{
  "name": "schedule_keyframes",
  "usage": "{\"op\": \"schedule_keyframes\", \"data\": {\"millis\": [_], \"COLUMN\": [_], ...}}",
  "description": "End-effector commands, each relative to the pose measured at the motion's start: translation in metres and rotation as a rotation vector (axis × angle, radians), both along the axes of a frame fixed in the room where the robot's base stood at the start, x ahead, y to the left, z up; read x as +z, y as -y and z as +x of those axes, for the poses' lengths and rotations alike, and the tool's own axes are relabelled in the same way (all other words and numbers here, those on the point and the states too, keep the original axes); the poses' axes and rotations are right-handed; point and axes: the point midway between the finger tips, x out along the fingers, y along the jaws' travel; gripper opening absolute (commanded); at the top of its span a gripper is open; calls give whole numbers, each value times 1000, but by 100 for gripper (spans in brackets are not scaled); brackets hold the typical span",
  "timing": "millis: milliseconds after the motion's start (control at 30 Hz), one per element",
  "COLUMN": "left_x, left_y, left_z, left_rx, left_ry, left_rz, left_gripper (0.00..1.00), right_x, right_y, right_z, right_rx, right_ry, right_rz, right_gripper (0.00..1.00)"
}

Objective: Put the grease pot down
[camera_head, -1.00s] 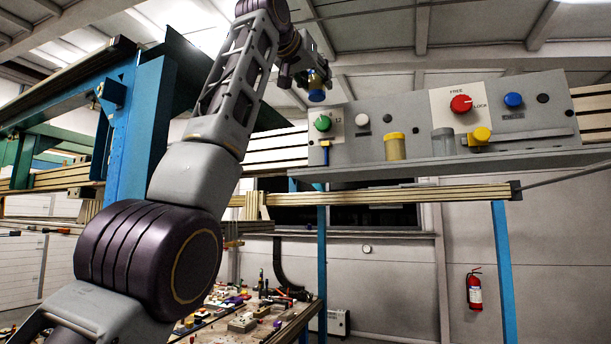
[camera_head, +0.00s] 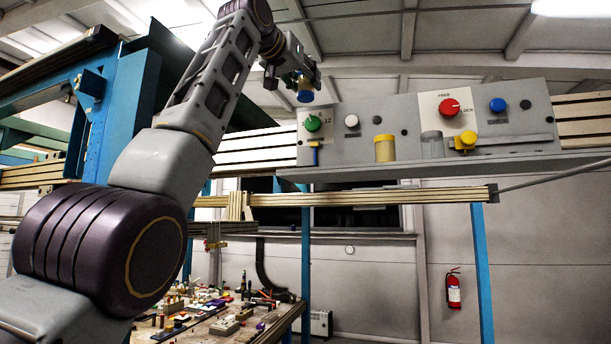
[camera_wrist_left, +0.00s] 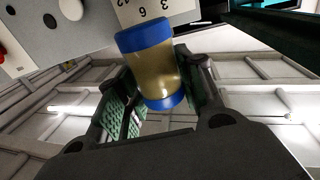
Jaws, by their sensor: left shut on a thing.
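My left gripper (camera_head: 297,80) is shut on a small jar, which I take to be the grease pot (camera_head: 304,94), high in front of the panel's left end. In the left wrist view the grease pot (camera_wrist_left: 153,72) has a yellowish see-through body and blue bands at both ends. It sits tilted between the gripper's fingers (camera_wrist_left: 160,85). In the head view only its blue end shows clearly. It appears above the green knob, clear of the shelf (camera_head: 430,164). My right gripper is not in view.
The shelf bears a yellow pot (camera_head: 385,149) and a grey pot (camera_head: 432,145). A yellow knob (camera_head: 465,142) stands to their right. Behind is a grey panel (camera_head: 365,140) with a green knob (camera_head: 313,123) and a red knob (camera_head: 449,107).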

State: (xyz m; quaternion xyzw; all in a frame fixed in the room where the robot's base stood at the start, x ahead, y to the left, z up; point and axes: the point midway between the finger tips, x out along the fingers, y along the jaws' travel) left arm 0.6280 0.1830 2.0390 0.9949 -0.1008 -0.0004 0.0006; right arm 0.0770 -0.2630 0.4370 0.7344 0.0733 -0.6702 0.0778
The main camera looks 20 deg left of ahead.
Motion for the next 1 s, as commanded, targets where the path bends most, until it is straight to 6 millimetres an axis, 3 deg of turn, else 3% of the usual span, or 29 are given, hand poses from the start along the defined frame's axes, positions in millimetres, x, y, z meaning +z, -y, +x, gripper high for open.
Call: {"op": "schedule_keyframes", "data": {"millis": [567, 1000], "left_x": [-3, -19], "left_y": [0, 0], "left_z": [0, 1], "left_rx": [0, -1], "left_ry": [2, 1], "left_rz": [-1, -1], "left_gripper": [10, 10], "right_x": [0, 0], "right_y": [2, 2], "right_z": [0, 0], "right_rx": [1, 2], "right_ry": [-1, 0], "right_rz": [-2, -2], "right_gripper": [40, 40]}}
